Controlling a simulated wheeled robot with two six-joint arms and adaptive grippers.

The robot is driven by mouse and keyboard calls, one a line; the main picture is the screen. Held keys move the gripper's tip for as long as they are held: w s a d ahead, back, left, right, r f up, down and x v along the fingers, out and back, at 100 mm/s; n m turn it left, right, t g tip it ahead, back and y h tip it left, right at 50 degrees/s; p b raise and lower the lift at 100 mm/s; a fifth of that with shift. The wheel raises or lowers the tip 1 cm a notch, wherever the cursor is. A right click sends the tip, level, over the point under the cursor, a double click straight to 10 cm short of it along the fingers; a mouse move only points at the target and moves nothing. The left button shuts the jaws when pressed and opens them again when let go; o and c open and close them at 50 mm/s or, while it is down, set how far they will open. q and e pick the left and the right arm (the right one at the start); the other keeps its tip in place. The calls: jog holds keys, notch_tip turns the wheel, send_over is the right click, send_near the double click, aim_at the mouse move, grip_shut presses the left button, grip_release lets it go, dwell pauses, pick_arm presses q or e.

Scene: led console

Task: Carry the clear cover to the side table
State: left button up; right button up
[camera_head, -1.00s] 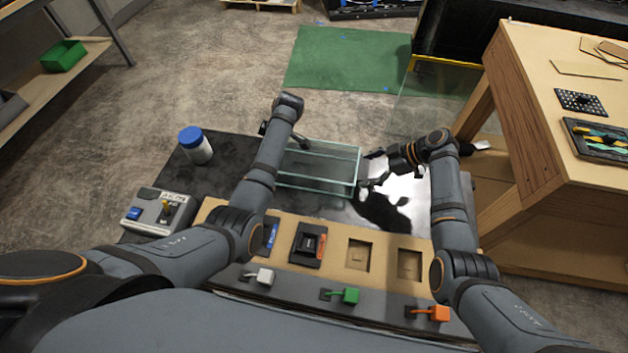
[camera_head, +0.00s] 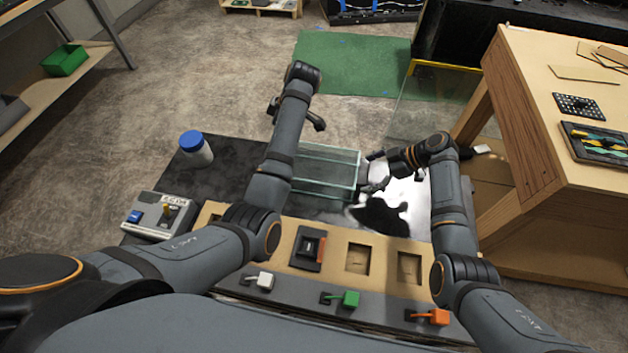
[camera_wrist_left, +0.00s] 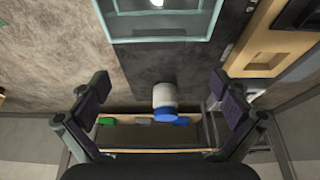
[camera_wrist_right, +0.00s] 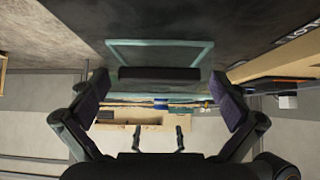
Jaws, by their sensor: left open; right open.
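The clear cover (camera_head: 325,172), a glass-like box with pale green edges, sits on the dark tabletop in the head view. My right gripper (camera_head: 372,172) is open at its right end. In the right wrist view the open fingers (camera_wrist_right: 161,97) are either side of a dark bar (camera_wrist_right: 158,75) in front of the cover (camera_wrist_right: 160,43); I cannot tell whether they touch it. My left gripper (camera_head: 295,115) is open and empty, beyond the cover's far left corner. In the left wrist view the cover (camera_wrist_left: 160,40) lies ahead of the open fingers (camera_wrist_left: 162,97).
A wooden table (camera_head: 530,110) stands at the right, with panels and a tray on top. A blue-lidded jar (camera_head: 196,150) and a switch box (camera_head: 160,214) stand left of the cover. A console with coloured levers (camera_head: 348,299) is nearest me. A green mat (camera_head: 350,62) lies on the floor.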

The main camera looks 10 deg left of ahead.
pick_arm(q)
jog(key=shift+v, duration=0.85)
pick_arm(e)
jog(key=v, duration=1.2)
